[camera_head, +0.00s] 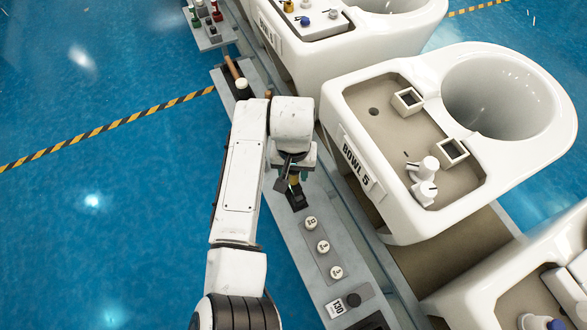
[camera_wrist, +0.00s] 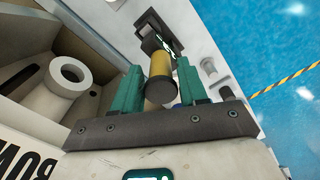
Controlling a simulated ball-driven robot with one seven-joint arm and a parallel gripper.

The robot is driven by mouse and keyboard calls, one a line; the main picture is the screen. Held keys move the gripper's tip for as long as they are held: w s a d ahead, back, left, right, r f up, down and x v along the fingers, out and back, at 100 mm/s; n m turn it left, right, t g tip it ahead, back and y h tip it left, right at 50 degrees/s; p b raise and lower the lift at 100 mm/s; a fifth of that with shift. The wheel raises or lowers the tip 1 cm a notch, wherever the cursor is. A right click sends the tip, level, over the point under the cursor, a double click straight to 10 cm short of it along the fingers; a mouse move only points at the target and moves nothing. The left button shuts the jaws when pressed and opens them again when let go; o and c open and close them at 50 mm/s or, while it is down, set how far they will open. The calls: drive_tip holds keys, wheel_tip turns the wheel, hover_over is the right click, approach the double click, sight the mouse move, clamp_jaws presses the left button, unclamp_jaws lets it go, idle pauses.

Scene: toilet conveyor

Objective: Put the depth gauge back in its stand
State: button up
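The depth gauge, with a yellow barrel and dark grey end cap (camera_wrist: 160,82), lies between the teal fingers of my gripper (camera_wrist: 162,88) in the wrist view. The stand is a black block (camera_wrist: 150,24) just past the gauge's far end. In the head view my gripper (camera_head: 292,180) is at the grey ledge, right above the black stand (camera_head: 297,199). The gauge's lower end is hidden, so I cannot tell whether it sits inside the stand or just over it.
The grey ledge (camera_head: 293,236) carries several round numbered knobs (camera_head: 323,246) below the stand. The white toilet bowl marked BOWL 5 (camera_head: 335,100) stands close on the right, with square frames (camera_head: 407,101) and white fittings (camera_head: 425,180). Blue floor (camera_head: 90,250) is open on the left.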

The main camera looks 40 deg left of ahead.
drive_tip(key=o, duration=0.4)
wheel_tip(320, 180, up, 11)
drive_tip(key=shift+f, duration=0.1)
idle(0.4)
idle(0.5)
